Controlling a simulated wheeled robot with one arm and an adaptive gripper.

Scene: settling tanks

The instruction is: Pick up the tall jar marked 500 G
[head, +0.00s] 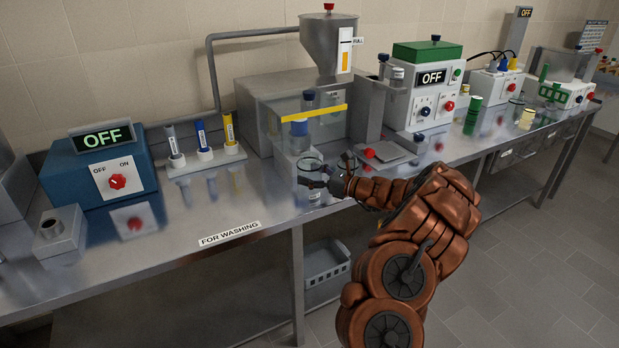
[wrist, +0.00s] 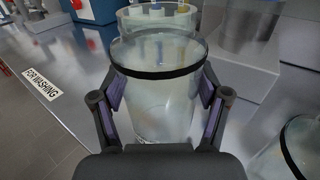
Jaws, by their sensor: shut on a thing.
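My gripper (head: 327,178) is at the front of the bench, below the hopper machine. In the head view this jar (head: 310,165) is partly hidden by the fingers and looks upright. No 500 G mark can be read on it, and I cannot tell whether its base touches the bench.
A blue box marked OFF (head: 99,165) and a tube rack (head: 205,158) are to the left. A grey plate (head: 385,154) lies right. The bench near FOR WASHING (head: 230,234) is clear.

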